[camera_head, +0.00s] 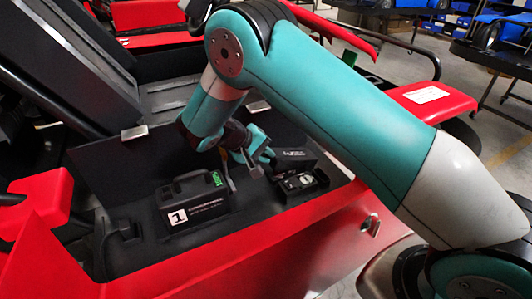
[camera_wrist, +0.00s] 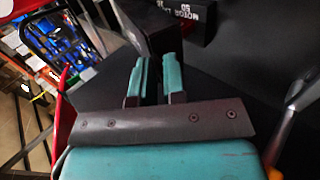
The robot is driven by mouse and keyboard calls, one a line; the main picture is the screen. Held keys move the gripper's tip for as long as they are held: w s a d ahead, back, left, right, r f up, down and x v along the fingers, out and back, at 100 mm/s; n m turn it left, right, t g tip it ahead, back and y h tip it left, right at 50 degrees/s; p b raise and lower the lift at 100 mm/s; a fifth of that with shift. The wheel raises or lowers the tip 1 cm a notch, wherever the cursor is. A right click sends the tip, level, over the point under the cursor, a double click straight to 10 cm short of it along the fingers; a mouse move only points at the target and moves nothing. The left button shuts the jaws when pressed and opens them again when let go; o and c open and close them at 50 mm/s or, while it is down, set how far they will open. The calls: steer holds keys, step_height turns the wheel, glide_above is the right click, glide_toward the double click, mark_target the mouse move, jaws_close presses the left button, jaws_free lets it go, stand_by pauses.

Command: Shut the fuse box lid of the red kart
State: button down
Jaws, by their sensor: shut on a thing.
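The fuse box (camera_head: 300,188) sits in the red kart's black bay, right of the battery. Its black lid (camera_head: 296,158), with pale print, stands raised at the back, so the box is open and its inside shows. My gripper (camera_head: 258,160) is at the lid's left end. In the wrist view, my gripper's two teal fingers (camera_wrist: 155,80) are close together, with a dark part between them. A black block (camera_wrist: 152,30) is just beyond the tips, and a printed black panel reading "MOTOR" (camera_wrist: 190,12) is beside it. The exact grip on the lid is partly hidden.
A black battery (camera_head: 192,203) marked 1 stands left of the fuse box. The kart's red bodywork (camera_head: 285,245) edges the bay in front. A black seat-like panel (camera_head: 70,60) rises at the left. An orange-and-grey object (camera_wrist: 285,130) shows at the wrist view's right.

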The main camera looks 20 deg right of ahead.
steer(key=shift+d, duration=0.1)
steer(key=c, duration=1.3)
jaws_free()
steer(key=shift+w+f, duration=0.1)
steer(key=shift+p+v, duration=0.5)
steer(key=shift+v, duration=8.25)
